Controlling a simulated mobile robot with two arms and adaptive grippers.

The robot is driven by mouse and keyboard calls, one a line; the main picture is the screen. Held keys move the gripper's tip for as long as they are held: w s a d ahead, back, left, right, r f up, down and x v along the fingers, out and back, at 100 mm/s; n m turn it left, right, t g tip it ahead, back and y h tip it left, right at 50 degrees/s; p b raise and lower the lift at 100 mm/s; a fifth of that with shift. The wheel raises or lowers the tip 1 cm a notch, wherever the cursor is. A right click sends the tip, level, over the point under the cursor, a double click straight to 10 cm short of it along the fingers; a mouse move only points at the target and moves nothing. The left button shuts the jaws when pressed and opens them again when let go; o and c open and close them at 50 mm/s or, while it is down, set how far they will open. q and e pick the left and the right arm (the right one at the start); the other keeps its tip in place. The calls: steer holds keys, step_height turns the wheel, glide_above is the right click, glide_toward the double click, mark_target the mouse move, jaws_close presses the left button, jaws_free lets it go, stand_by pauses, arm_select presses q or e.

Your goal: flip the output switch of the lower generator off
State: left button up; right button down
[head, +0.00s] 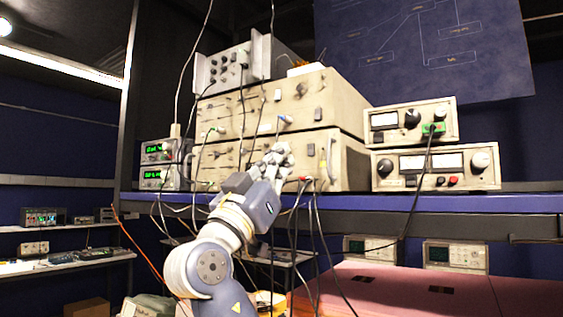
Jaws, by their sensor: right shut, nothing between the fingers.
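Two wide beige instruments are stacked on the blue shelf. The lower one (345,165), which looks like the lower generator, sits directly under the upper one (345,100). My right gripper (280,152) is shut and empty, raised in front of the lower unit's front panel. It covers the middle of that panel. I cannot tell whether the fingertips touch it. The output switch cannot be made out for certain; the gripper and wrist may hide it. My left gripper is not in view.
Cables (316,230) hang from the lower unit's front, close to my right wrist. A grey module (238,62) sits on top of the stack. Small units with green displays (157,165) stand at left, metered power supplies (430,165) at right. The blue shelf edge (450,203) runs below.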

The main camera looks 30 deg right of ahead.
arm_select(q)
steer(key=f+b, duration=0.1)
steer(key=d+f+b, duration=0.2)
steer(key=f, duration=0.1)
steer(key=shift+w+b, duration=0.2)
steer(key=shift+b, duration=0.15)
arm_select(e)
step_height(320, 180, down, 6)
steer(key=s+a, duration=0.1)
steer(key=a, duration=0.1)
steer(key=shift+s+a+f+g, duration=0.2)
steer(key=shift+a+f+g, duration=0.1)
steer(key=shift+a, duration=0.1)
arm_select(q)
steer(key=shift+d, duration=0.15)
arm_select(e)
steer(key=shift+a, duration=0.1)
